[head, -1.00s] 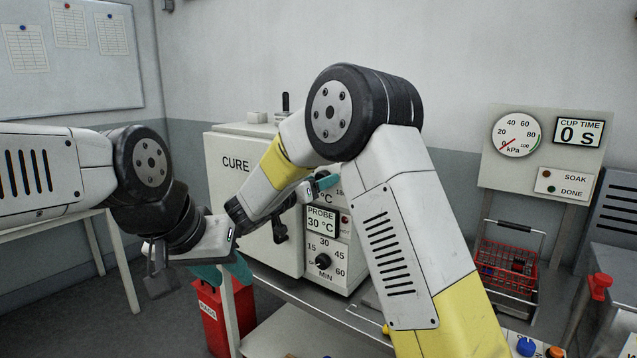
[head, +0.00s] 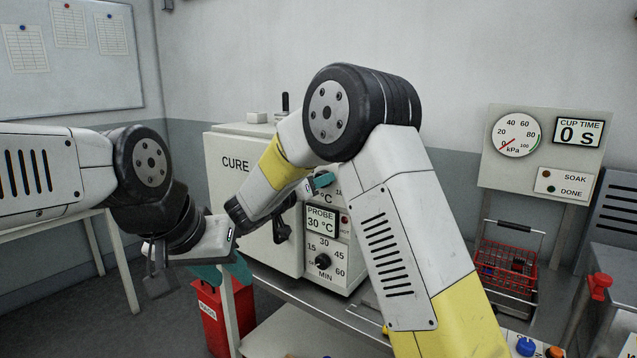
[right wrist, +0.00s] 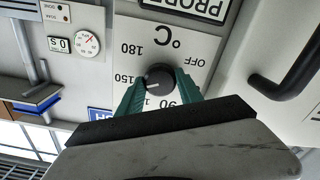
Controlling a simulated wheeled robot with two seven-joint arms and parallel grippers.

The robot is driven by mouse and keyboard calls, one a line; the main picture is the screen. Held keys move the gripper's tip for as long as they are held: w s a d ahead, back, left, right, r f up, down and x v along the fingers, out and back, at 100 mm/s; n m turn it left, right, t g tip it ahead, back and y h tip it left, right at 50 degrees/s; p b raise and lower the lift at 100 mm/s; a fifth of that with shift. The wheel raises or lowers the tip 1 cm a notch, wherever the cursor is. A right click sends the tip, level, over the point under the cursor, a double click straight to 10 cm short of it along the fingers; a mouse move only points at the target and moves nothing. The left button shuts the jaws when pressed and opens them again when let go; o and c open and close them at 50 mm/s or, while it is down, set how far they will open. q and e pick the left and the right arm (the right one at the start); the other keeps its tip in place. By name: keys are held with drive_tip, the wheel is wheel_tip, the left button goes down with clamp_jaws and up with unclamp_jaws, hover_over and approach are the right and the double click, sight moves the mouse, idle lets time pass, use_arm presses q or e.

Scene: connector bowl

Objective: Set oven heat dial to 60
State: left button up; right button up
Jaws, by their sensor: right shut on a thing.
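The oven heat dial is a round black knob (right wrist: 160,80) with a white pointer mark, on a white panel marked OFF, 90, 150, 180 and °C. The right wrist view shows this panel upside down. The pointer mark lies on the picture-left side, near 150. The 60 mark is not visible. My right gripper (right wrist: 157,98) is shut on the knob, one teal finger on each side. In the head view my right gripper (head: 320,181) is at the oven (head: 238,165), largely hidden by my arm. My left gripper (head: 222,273) hangs away from the oven; its finger gap is unclear.
The probe display (head: 321,222) reads 30 °C, with a minute dial (head: 322,261) below it. A black door handle (right wrist: 288,72) stands close to the right gripper. A red bin (head: 212,318), a red basket (head: 506,266) and a gauge panel (head: 545,150) are nearby.

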drive_tip(key=n, duration=2.8)
drive_tip(key=shift+a+f, duration=0.1)
idle(0.4)
drive_tip(key=o, duration=1.4)
drive_tip(key=shift+c, duration=0.2)
drive_tip(key=v, duration=0.7)
drive_tip(key=shift+s+a, duration=0.2)
drive_tip(key=shift+s, duration=0.1)
